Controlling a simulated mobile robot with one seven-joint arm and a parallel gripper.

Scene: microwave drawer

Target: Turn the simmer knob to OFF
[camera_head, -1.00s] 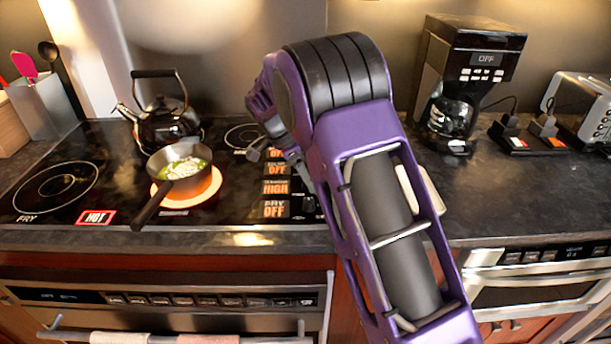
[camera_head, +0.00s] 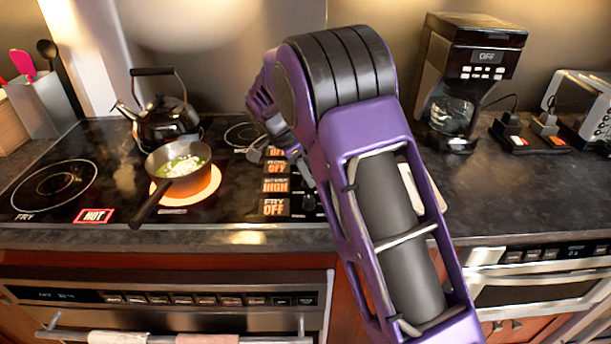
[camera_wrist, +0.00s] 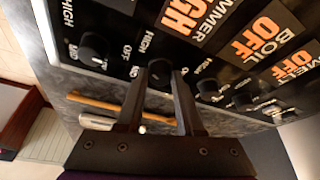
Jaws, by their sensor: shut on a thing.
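The simmer knob (camera_wrist: 160,73) is a black round knob on the black control panel, below the orange display (camera_wrist: 190,17) lettered SIMMER with HIGH. In the head view the simmer display (camera_head: 275,186) also reads HIGH. My gripper (camera_wrist: 160,88) has its two dark fingers on either side of the simmer knob, shut on it. In the head view my gripper (camera_head: 306,180) is beside the right end of the displays, and the simmer knob is hidden there.
The fry knob (camera_wrist: 94,46) is to the left and the boil knob (camera_wrist: 208,89) to the right. A saucepan (camera_head: 178,165) sits on a glowing burner; a kettle (camera_head: 163,118) stands behind it. The coffee maker (camera_head: 468,75) is at the right.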

